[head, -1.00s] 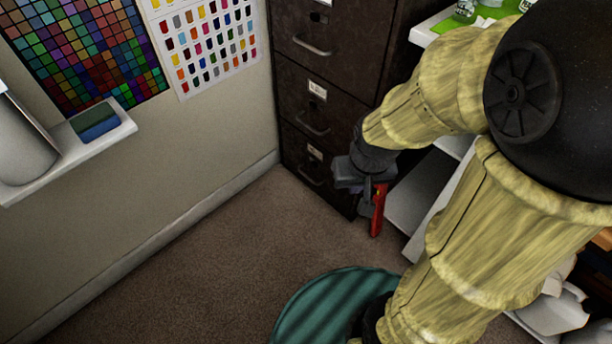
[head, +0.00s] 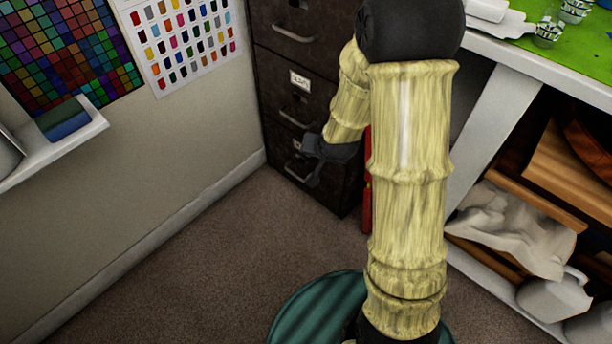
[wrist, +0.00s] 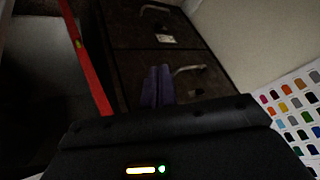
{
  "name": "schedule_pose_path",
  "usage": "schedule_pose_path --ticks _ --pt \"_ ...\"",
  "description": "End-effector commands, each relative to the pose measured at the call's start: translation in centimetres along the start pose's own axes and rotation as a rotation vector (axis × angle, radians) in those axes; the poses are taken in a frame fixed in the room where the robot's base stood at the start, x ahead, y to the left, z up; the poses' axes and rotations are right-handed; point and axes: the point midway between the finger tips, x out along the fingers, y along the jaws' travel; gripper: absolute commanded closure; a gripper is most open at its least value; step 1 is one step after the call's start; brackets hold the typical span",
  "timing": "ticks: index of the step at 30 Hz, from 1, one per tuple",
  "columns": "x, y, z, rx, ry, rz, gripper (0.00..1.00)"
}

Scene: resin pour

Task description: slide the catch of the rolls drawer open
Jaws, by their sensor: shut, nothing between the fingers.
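The dark brown filing cabinet (head: 325,118) stands in the corner, with stacked drawers bearing bar handles and white labels. The labels are too small to read, so I cannot tell which is the rolls drawer, and I cannot make out a catch. My gripper (head: 313,182) is shut and empty, in front of the lowest drawer (head: 291,150) and partly over it; I cannot tell whether it touches. In the wrist view, my shut fingers (wrist: 157,86) point at the drawer fronts, beside a bar handle (wrist: 188,70). A label (wrist: 166,38) and another handle (wrist: 155,9) show beyond.
A red upright bar (head: 367,195) stands right of the cabinet, partly behind my arm. The wall with colour charts (head: 185,40) and a small shelf (head: 70,135) is on the left. A white workbench (head: 540,65) is on the right. Carpet (head: 200,270) before the cabinet is clear.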

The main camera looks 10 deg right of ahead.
Motion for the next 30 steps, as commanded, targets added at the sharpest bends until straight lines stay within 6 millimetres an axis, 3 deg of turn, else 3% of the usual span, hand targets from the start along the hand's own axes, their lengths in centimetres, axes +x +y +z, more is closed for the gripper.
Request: schedule_pose_path --ticks 1,3,8,15,24,30 --pt "3.1 0.2 0.4 0.047 0.03 -0.02 1.0" --pt "6.0 0.0 0.2 0.118 0.082 -0.057 1.0" --pt "12.3 -0.1 0.4 0.286 0.197 -0.152 1.0" --pt "20.6 0.9 2.2 0.554 0.356 -0.317 1.0" --pt "28.1 4.3 7.2 0.901 0.547 -0.547 1.0" --pt "30.4 6.8 10.8 1.079 0.657 -0.687 1.0"
